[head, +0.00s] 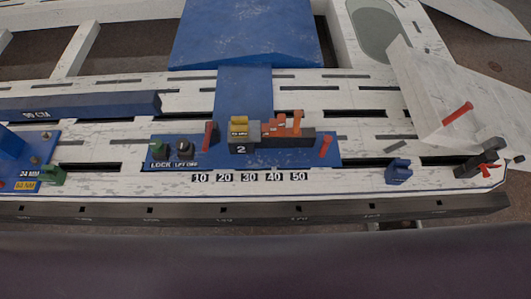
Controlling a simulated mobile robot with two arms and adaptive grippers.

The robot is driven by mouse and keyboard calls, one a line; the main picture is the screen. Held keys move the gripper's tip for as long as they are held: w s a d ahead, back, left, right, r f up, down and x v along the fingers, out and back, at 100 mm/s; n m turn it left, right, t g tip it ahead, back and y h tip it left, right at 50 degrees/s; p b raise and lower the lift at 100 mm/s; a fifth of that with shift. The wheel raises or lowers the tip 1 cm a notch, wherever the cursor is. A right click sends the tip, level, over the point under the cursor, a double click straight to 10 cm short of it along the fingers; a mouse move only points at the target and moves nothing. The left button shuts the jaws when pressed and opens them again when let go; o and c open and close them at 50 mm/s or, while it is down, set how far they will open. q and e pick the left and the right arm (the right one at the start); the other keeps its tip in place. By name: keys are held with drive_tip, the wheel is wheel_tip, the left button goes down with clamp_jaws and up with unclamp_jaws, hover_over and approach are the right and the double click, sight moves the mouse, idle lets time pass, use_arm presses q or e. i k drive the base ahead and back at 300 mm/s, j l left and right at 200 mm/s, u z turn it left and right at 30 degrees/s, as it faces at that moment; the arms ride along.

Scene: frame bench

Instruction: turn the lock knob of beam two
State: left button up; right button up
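A dark block (241,148) marked 2 sits further right on the plate, with a yellow piece (239,126) and an orange-red piece (283,126) on top. Neither of my grippers is in view, and nothing touches the lock knob.
Two red pegs (209,135) (325,146) flank the block. Number labels 10 to 50 (249,178) run along the front. Another green knob (52,173) is on the left plate. A blue clamp-like piece (398,172) and a dark piece with a red handle (487,169) are at right.

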sight(156, 145)
drive_tip(key=u, duration=1.1)
drive_tip(key=z, duration=1.1)
drive_tip(key=u, duration=1.1)
drive_tip(key=j, duration=0.6)
drive_tip(key=i+j, duration=0.15)
drive_tip(key=j, duration=0.5)
